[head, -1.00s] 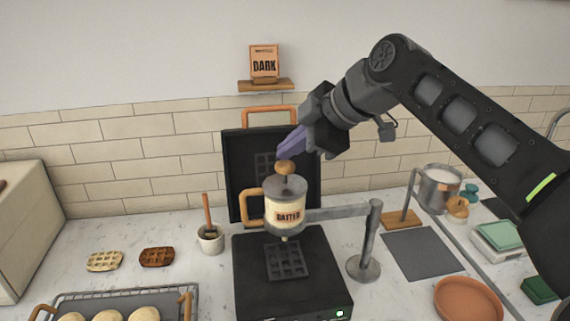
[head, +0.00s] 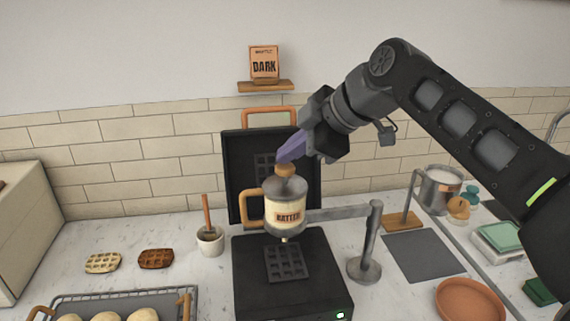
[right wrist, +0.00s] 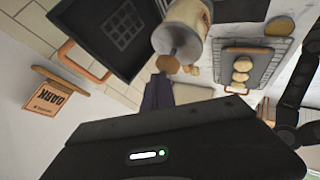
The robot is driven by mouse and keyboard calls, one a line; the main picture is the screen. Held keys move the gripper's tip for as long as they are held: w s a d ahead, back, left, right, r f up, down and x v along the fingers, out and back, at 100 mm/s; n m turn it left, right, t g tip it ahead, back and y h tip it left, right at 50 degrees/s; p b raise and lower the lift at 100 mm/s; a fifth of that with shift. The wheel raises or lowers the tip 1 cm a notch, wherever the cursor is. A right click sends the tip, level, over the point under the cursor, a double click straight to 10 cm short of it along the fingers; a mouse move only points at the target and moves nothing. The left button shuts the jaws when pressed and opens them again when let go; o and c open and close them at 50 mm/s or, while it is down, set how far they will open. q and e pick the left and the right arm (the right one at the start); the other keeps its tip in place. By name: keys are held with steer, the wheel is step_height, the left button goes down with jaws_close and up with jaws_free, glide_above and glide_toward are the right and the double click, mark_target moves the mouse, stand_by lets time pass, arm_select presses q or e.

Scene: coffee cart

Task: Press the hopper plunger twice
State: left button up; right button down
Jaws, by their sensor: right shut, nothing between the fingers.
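The batter hopper (head: 286,212) is a cream canister with a grey lid and a wooden side handle, held on a stand arm above the black waffle iron (head: 250,275). Its plunger has a round wooden knob (head: 284,170) on top; the knob also shows in the right wrist view (right wrist: 168,64). My right gripper (head: 285,156) has purple fingers, is shut and empty, and its tips are at the top of the knob, seemingly touching it. Little of the plunger stem shows between knob and lid. My left gripper is not in view.
The iron's open lid (head: 240,150) stands behind the hopper. The stand's post (head: 373,235) is right of it. A cup with a brush (head: 210,240), two waffles and a tray (head: 175,303) lie left; a terracotta dish (head: 470,300) is right. A shelf with a DARK box (head: 264,66) is above.

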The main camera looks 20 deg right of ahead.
mark_target(290, 167)
steer(key=shift+f, duration=0.35)
steer(key=shift+r, duration=0.15)
stand_by(0.3)
steer(key=shift+r+p, duration=0.65)
steer(key=shift+r, duration=0.4)
step_height(290, 167, up, 5)
steer(key=p, duration=0.4)
stand_by(2.2)
